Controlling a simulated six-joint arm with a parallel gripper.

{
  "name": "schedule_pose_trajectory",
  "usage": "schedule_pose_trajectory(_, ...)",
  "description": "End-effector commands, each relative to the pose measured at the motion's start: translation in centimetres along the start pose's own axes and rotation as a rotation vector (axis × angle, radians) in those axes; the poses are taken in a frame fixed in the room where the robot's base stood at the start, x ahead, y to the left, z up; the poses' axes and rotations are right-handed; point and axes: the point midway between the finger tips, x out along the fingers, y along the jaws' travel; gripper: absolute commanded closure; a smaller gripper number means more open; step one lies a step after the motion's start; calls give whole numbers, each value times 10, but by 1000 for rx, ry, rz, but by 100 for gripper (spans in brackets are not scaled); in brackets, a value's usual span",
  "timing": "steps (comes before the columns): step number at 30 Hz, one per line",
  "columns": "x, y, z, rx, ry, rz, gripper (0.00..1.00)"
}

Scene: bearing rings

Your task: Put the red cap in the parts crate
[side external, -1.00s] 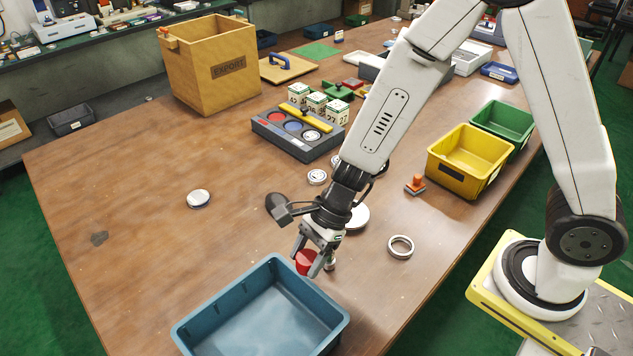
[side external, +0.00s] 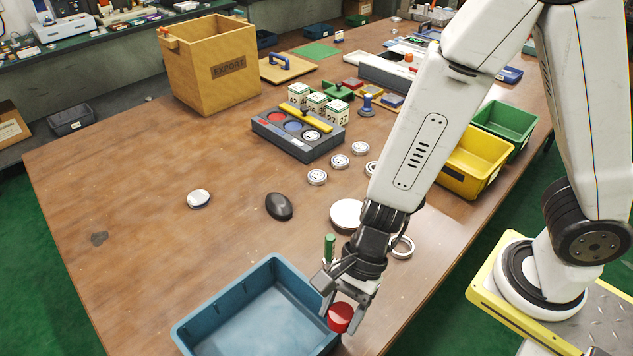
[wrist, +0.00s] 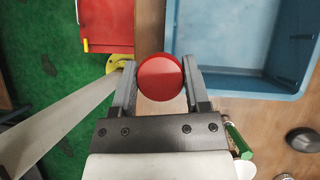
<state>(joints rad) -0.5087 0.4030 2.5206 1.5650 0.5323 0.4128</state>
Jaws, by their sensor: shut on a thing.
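The red cap (side external: 340,318) is held between the two fingers of my gripper (side external: 347,303), just right of the blue-grey crate's right wall. The cap also shows in the wrist view (wrist: 160,78), round and red, with a finger on each side. The blue-grey crate (side external: 205,318) stands at the table's front edge, open and empty where I can see inside; my gripper hides its right corner. In the wrist view the crate (wrist: 250,88) lies up and to the right of the cap. I cannot tell from its look whether this is the parts crate.
A green-handled thing (side external: 329,247) stands behind my gripper. A dark oval object (side external: 279,206) and a white-topped disc (side external: 346,213) lie farther back. Yellow (side external: 470,165) and green (side external: 505,125) bins stand at the right. The table left of the crate is clear.

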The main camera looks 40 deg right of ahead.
Motion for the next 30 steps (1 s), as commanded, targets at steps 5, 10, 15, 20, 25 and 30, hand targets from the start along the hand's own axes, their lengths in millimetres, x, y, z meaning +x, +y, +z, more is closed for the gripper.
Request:
schedule_pose_trajectory(5,14,-20,2,0,0,-1,100)
schedule_pose_trajectory(10,29,-42,5,-1,0,0,100)
schedule_pose_trajectory(15,44,-64,8,0,0,0,100)
schedule_pose_trajectory(20,59,-78,6,2,1,1,100)
schedule_pose_trajectory(25,76,-91,2,1,0,0,100)
schedule_pose_trajectory(30,92,-102,-1,1,0,-1,100)
